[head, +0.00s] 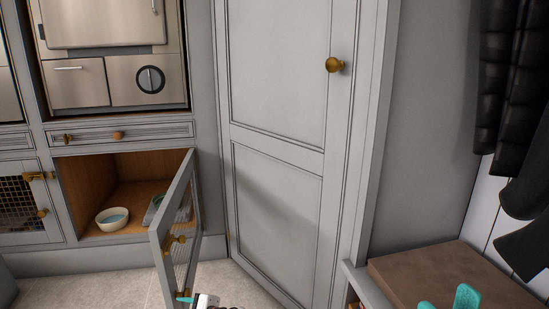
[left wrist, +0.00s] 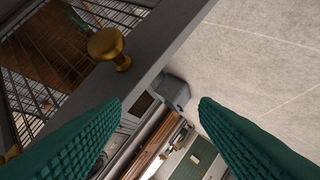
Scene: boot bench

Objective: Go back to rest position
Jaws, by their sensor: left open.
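My left gripper (head: 186,298) shows only in part at the bottom of the head view, by the lower end of the open mesh door (head: 160,240). In the left wrist view its two teal fingers (left wrist: 160,103) are spread with nothing held between them. A brass knob (left wrist: 107,44) on the mesh door sits beyond the left finger, apart from it. The teal fingertips of my right gripper (head: 447,299) show at the bottom right of the head view, apart from each other, in front of the brown bench top (head: 430,265). The rest of that gripper is out of frame.
The open cubby (head: 130,170) holds a pale bowl (head: 112,218) and a grey item partly behind the door. A tall grey door (head: 275,120) with a brass knob (head: 335,65) is shut. Dark coats (head: 505,90) hang at right. Tiled floor (head: 100,291) is clear at lower left.

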